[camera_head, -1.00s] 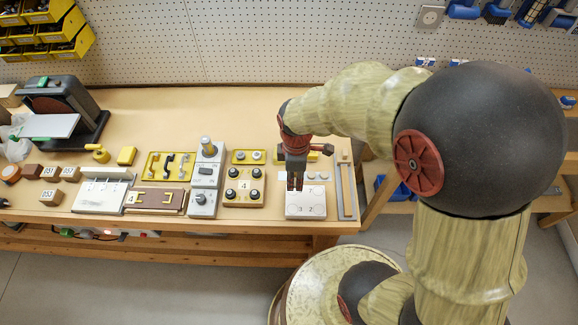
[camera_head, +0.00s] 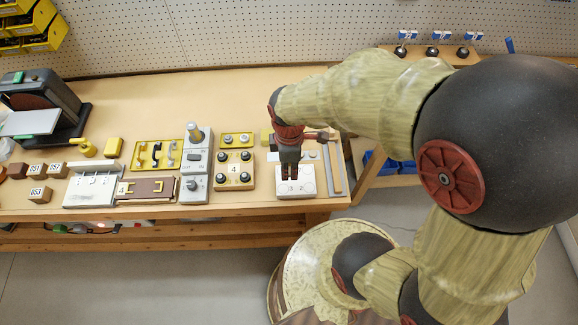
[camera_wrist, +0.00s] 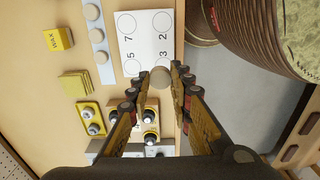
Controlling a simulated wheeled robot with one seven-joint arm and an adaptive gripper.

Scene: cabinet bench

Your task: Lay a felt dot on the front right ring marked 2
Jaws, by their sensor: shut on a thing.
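The white card (camera_wrist: 147,40) carries four printed rings with the numbers 5, 7, 3 and 2. The ring marked 2 (camera_wrist: 161,22) is bare in the wrist view, at the card's upper right. In the head view the card (camera_head: 308,184) lies near the bench's front edge, with the 2 at its front right. My gripper (camera_wrist: 160,76) is shut on a round grey-beige felt dot (camera_wrist: 160,75). The dot hides part of the ring marked 3. In the head view my gripper (camera_head: 290,174) points down over the card's left half; its height above the card is unclear.
A pale strip with several grey discs (camera_wrist: 95,30) lies beside the card. A yellow block marked WAX (camera_wrist: 58,39) and yellow pads (camera_wrist: 76,84) are farther off. A block with black knobs (camera_head: 234,172) marked 4 stands left of the card.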

